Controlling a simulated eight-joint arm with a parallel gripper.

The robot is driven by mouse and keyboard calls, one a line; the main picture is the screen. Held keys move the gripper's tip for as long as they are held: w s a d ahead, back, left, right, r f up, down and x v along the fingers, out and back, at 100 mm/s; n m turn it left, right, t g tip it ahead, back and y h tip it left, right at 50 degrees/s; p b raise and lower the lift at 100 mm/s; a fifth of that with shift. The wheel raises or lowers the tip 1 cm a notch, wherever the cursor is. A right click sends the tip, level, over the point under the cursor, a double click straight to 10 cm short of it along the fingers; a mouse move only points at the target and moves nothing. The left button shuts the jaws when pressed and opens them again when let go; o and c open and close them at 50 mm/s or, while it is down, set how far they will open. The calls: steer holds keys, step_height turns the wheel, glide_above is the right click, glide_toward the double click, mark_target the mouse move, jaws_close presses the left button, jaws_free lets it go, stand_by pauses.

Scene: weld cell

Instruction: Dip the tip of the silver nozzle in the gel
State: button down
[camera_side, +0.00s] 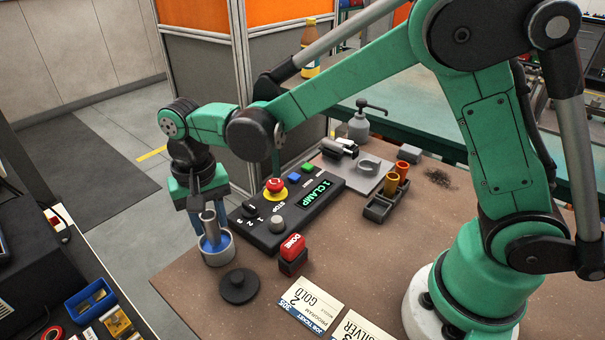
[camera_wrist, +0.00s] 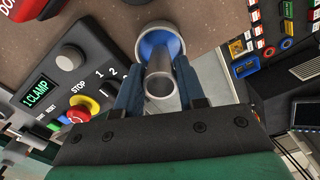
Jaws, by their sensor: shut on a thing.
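The silver nozzle (camera_side: 210,224) is a grey tube, held roughly upright over the gel pot. My gripper (camera_side: 207,219) is shut on it; in the wrist view the nozzle (camera_wrist: 161,80) sits between the two blue fingers (camera_wrist: 160,92). The pot (camera_side: 218,257) is a round grey cup, open, with blue gel (camera_side: 224,239) inside; it also shows in the wrist view (camera_wrist: 180,35). The nozzle's lower end reaches inside the pot's rim, against the blue gel in both views. I cannot tell how deep the tip sits.
A black lid (camera_side: 239,287) lies in front of the pot. The control box (camera_side: 300,208) with its red stop button (camera_side: 275,185) stands close right.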

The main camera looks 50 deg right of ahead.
mark_target(208, 215)
steer(key=shift+f, duration=0.5)
stand_by(1.1)
steer(key=shift+r, duration=3.5)
